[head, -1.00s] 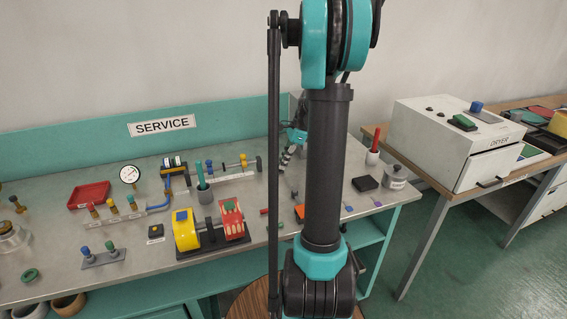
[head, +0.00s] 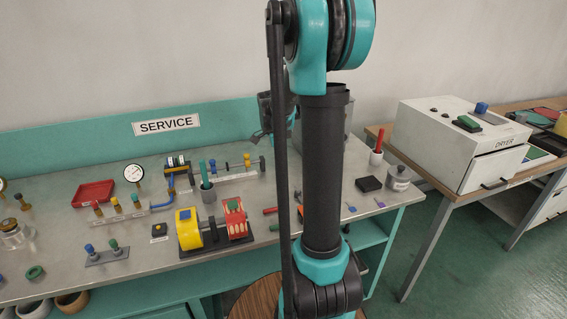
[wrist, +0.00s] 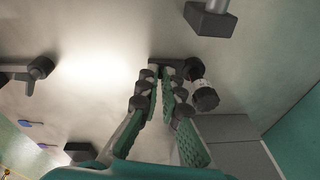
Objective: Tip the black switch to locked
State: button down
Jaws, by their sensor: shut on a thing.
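My gripper (wrist: 159,78) shows in the wrist view with its two green-padded fingers closing together at the tips. A dark grey lever-like piece (wrist: 166,63) sits at the fingertips; it looks like the black switch, though I cannot make out any label or which way it is tipped. A dark round knob (wrist: 206,98) shows just right of the fingers. In the head view my gripper (head: 277,108) is partly hidden behind my arm, at the back of the bench, and the switch cannot be made out there.
The service bench (head: 115,272) carries a yellow and red reel stand (head: 212,236), a red tray (head: 93,194), a gauge (head: 134,173) and a black block (head: 369,184). The dryer (head: 455,140) stands on a table at right. Another dark lever (wrist: 38,70) shows left in the wrist view.

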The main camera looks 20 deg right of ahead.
jog(key=shift+a+h, duration=0.1)
jog(key=shift+h, duration=0.4)
jog(key=c, duration=1.7)
grip_release()
jog(key=v, duration=1.2)
